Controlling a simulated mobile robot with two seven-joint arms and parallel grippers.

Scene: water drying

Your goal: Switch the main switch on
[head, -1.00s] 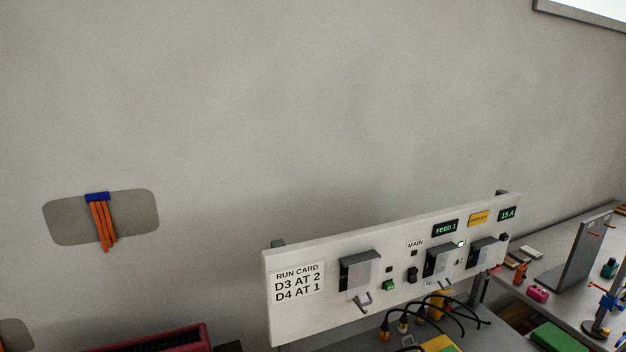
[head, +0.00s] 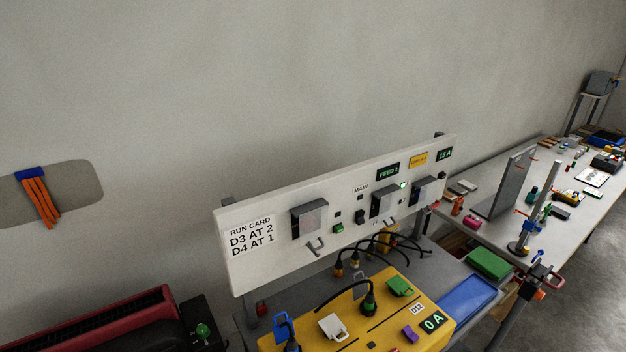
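The white panel (head: 266,273) stands upright at the back of a grey bench in the head view. The main switch (head: 360,216) is a small black switch under the label MAIN (head: 361,188), between two grey covered boxes. Its position is too small to tell. Displays read FEED 1 (head: 388,171) and 15 A (head: 444,153). Neither of my grippers shows in the view.
A yellow box (head: 372,333) with plugs, cables and a 0 A display stands before the panel. A blue tray (head: 466,300) and green box (head: 489,264) lie to its right. A cluttered table (head: 590,207) extends right. A red-and-black unit (head: 120,325) is at lower left.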

